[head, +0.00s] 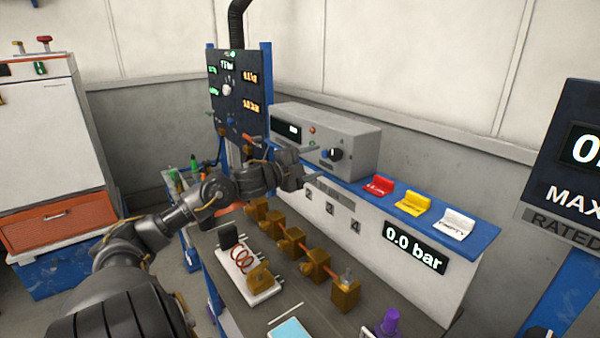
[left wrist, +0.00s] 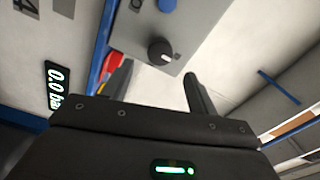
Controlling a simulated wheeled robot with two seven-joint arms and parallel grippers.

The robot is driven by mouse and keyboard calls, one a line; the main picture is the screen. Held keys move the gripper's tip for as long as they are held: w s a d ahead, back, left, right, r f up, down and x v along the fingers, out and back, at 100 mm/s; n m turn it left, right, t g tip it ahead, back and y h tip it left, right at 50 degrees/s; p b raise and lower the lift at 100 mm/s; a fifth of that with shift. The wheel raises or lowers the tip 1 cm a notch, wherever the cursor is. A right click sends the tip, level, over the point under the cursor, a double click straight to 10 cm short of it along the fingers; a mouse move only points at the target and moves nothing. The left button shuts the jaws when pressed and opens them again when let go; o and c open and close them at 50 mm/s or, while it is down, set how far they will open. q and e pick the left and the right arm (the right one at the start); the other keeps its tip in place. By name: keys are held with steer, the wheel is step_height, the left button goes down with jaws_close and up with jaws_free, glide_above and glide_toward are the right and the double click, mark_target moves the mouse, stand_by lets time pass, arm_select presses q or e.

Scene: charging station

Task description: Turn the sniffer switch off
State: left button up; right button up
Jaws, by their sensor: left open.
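A grey instrument box (head: 350,133) with a dark display, a small red light and a black rotary knob (head: 334,154) stands on the blue shelf; I take it for the sniffer. The knob has a white pointer mark and also shows in the left wrist view (left wrist: 160,51), on the grey front panel (left wrist: 190,22). My left gripper (head: 314,166) is open and empty, in front of the box and close to the knob. In the left wrist view the knob lies beyond the two fingertips (left wrist: 157,76), roughly between them; no contact shows. My right gripper is out of view.
Red (head: 378,186), yellow (head: 414,203) and white (head: 457,224) tags stand on the blue shelf right of the box. Below are a "0.0 bar" display (head: 415,248) and a bench with brass valve fittings (head: 315,262). A dark gauge panel (head: 232,95) stands behind.

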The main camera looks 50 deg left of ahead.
arm_select(q)
steer(key=shift+s+a+b, duration=0.2)
steer(key=shift+s+b, duration=0.3)
steer(key=shift+s, duration=1.75)
